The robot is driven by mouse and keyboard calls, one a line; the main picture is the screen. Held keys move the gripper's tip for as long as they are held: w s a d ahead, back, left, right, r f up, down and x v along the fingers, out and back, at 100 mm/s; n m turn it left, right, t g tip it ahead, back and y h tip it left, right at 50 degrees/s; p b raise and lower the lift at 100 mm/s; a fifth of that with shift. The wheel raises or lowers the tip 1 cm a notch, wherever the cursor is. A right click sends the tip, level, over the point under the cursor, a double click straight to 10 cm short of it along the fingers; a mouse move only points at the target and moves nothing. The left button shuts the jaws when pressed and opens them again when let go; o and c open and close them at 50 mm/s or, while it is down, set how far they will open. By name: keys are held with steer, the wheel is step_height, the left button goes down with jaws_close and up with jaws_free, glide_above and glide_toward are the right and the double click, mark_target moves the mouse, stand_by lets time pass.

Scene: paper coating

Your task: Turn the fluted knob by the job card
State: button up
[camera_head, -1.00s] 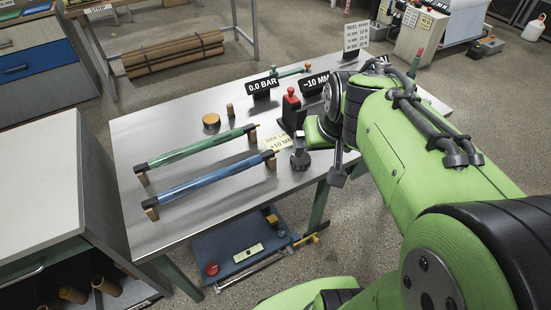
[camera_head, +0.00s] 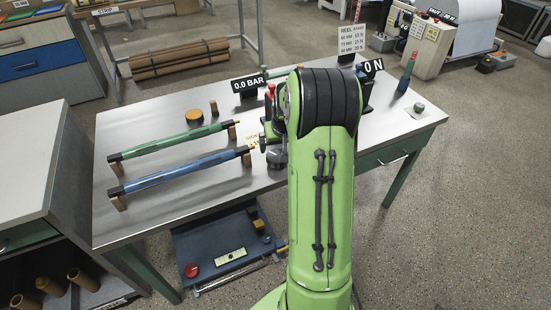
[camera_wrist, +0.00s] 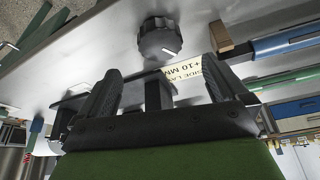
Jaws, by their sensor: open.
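The black fluted knob (camera_wrist: 158,40) stands on the steel bench top in the wrist view, with a white pointer line on its face. It is partly visible beside my arm in the head view (camera_head: 277,160). The job card (camera_wrist: 190,70), a cream card reading side lay +10 MM, lies right next to the knob, and my gripper covers part of it. A sliver of the card shows in the head view (camera_head: 252,140). My gripper (camera_wrist: 162,66) has its two black fingers spread with nothing between them, its tips pointing toward the knob and apart from it in the picture.
A green bar (camera_head: 175,142) and a blue bar (camera_head: 185,171) rest on wooden supports left of the knob. A wooden peg (camera_wrist: 220,37) stands close to the card. A 0.0 BAR sign (camera_head: 249,85) stands behind. The bench's right part holds a small green button (camera_head: 419,107).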

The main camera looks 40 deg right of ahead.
mark_target(277, 156)
steer(key=b+x, duration=0.2)
steer(key=x, duration=0.7)
steer(key=c, duration=1)
steer(key=shift+c, duration=0.2)
